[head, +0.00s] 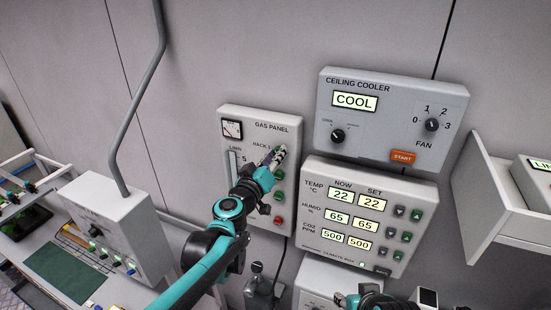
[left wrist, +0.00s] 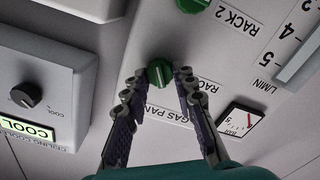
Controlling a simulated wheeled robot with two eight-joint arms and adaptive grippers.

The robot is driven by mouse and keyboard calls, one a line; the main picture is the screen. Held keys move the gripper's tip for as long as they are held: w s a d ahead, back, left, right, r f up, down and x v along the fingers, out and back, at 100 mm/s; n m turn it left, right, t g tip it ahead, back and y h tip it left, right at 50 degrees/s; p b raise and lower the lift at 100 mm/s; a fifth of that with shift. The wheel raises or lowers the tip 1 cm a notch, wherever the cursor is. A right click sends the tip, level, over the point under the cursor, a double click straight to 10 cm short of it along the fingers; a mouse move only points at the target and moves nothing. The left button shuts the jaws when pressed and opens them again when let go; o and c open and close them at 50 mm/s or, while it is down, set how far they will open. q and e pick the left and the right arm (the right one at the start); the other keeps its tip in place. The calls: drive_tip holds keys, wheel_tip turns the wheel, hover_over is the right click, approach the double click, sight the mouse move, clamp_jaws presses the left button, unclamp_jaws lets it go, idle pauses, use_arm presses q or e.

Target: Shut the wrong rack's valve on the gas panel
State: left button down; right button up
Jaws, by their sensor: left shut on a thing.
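The gas panel (head: 262,112) is a light grey box on the wall, with a gauge and a flow tube at its left. My left gripper (head: 281,155) reaches its top right knob beside the RACK 1 label. In the left wrist view, which shows the panel upside down, my left gripper (left wrist: 160,88) has its fingers on either side of the green RACK 1 valve knob (left wrist: 159,73) and is shut on it. The green RACK 2 knob (left wrist: 192,5) is at the top edge. Below the gripper in the head view are green knobs and a red knob (head: 278,220).
The ceiling cooler box (head: 390,100) and the climate display (head: 368,212) are close at the right. A grey box (head: 105,220) with a pipe stands at the left. A bottle (head: 259,285) is below the panel. My right gripper (head: 352,299) shows partly at the bottom edge.

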use_arm(q)
drive_tip(key=n+b, duration=0.2)
drive_tip(key=n, duration=0.9)
drive_tip(key=shift+a+f, duration=0.1)
drive_tip(key=shift+f, duration=0.05)
idle(0.3)
drive_tip(key=c, duration=1.2)
unclamp_jaws()
drive_tip(key=v, duration=1.2)
